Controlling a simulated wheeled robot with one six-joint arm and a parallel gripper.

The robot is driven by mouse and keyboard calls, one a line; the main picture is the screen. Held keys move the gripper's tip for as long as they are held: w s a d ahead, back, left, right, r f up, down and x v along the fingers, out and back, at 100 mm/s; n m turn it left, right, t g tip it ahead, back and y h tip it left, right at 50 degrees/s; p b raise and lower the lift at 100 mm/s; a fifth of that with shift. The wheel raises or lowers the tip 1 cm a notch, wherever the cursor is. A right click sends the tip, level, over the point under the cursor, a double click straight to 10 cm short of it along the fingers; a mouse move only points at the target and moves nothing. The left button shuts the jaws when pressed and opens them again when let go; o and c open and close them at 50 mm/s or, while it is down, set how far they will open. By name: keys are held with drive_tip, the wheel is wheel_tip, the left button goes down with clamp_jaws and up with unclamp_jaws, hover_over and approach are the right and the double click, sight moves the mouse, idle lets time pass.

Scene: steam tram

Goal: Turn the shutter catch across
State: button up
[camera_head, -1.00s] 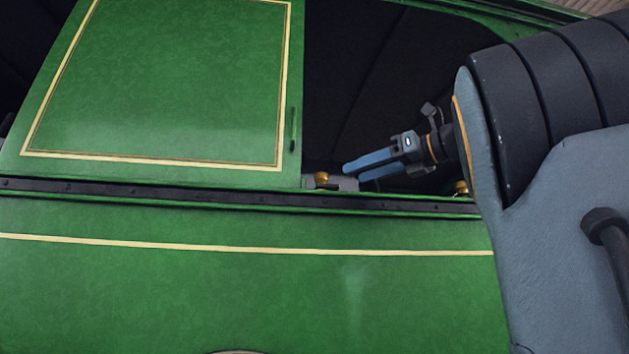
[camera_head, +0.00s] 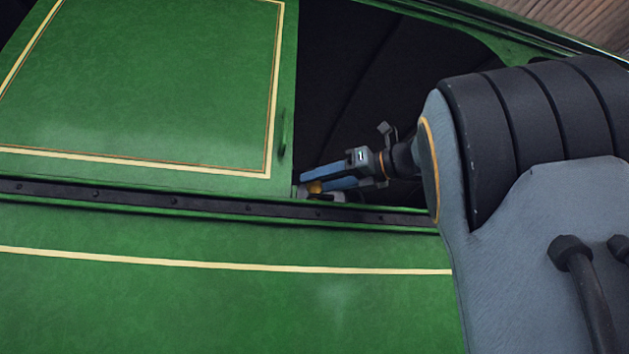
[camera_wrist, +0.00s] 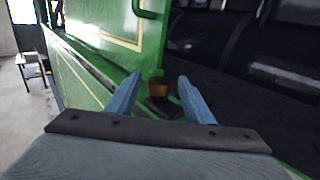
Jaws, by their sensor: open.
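The shutter catch is a small brass knob (camera_head: 315,187) with a dark lever (camera_head: 325,197) on the sill, at the lower right corner of the green shutter panel (camera_head: 150,90). In the wrist view the brass part (camera_wrist: 187,89) and the dark lever (camera_wrist: 160,107) show between and just beyond my fingers. My gripper (camera_head: 305,182) has blue fingers, is open and holds nothing. Its fingers reach in from the right at the catch, and they partly hide the brass knob in the head view. In the wrist view the fingertips (camera_wrist: 161,78) stand either side of the catch; I cannot tell whether they touch it.
A green handle (camera_head: 283,132) stands on the shutter's right edge, close above the fingers. A dark riveted rail (camera_head: 200,204) runs below the sill. The dark window opening (camera_head: 370,90) lies behind and above my gripper. A table (camera_wrist: 35,72) stands at far left in the wrist view.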

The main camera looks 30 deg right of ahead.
drive_tip(key=shift+x, duration=1.05)
drive_tip(key=c, duration=1)
drive_tip(key=shift+p, duration=0.3)
drive_tip(key=shift+c, duration=0.2)
